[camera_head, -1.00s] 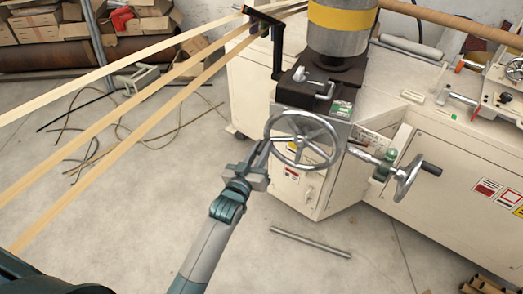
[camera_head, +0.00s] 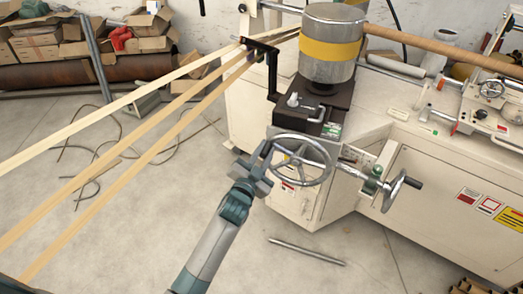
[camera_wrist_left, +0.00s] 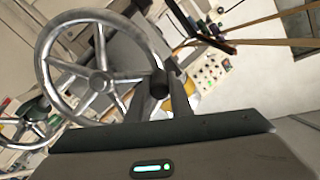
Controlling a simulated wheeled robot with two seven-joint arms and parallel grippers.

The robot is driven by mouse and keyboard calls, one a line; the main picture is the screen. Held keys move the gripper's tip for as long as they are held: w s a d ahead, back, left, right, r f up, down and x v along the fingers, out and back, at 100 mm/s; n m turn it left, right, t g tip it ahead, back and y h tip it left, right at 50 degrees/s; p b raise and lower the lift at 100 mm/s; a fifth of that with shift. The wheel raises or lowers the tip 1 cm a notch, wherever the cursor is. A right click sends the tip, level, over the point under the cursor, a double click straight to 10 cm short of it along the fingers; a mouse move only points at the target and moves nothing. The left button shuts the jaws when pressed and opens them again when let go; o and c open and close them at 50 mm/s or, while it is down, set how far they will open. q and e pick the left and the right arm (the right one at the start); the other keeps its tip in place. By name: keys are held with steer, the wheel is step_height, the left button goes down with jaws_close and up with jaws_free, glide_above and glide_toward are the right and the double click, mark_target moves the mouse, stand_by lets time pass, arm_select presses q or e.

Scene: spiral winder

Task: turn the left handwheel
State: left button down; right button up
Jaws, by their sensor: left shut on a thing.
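The left handwheel (camera_head: 297,160) is a spoked metal wheel on the front of the cream machine. My left gripper (camera_head: 257,157) is at the wheel's left rim in the head view. In the left wrist view the wheel (camera_wrist_left: 100,81) fills the left half, and its dark handle knob (camera_wrist_left: 158,85) sits between my fingers. The gripper is shut on this handle. The fingertips partly hide the handle in the head view. My right gripper is not in view.
A smaller handwheel (camera_head: 402,173) with a black handle stands to the right on a threaded shaft. Long pale strips (camera_head: 110,155) run across the left side to a black guide arm. A metal rod (camera_head: 306,251) lies on the floor below the machine.

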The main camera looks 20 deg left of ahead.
mark_target(299, 139)
arm_select(q)
steer(key=shift+d+r+m+p, duration=0.3)
steer(key=shift+r+m, duration=0.15)
steer(key=shift+r, duration=0.05)
steer(key=shift+d+r+m+p, duration=0.25)
steer(key=shift+d+r+m, duration=0.05)
steer(key=shift+r+m, duration=0.2)
steer(key=d+r+m, duration=0.1)
steer(key=m, duration=0.1)
steer(key=d+r+m+p, duration=0.1)
steer(key=d+m, duration=0.1)
steer(key=d+r+m+p, duration=0.1)
steer(key=d+m, duration=0.1)
steer(key=shift+s, duration=0.25)
steer(key=shift+s+d+m+p, duration=0.15)
steer(key=shift+d+m+p, duration=0.25)
steer(key=shift+d+m, duration=1.35)
steer(key=shift+a, duration=0.1)
steer(key=c, duration=1.6)
jaws_free()
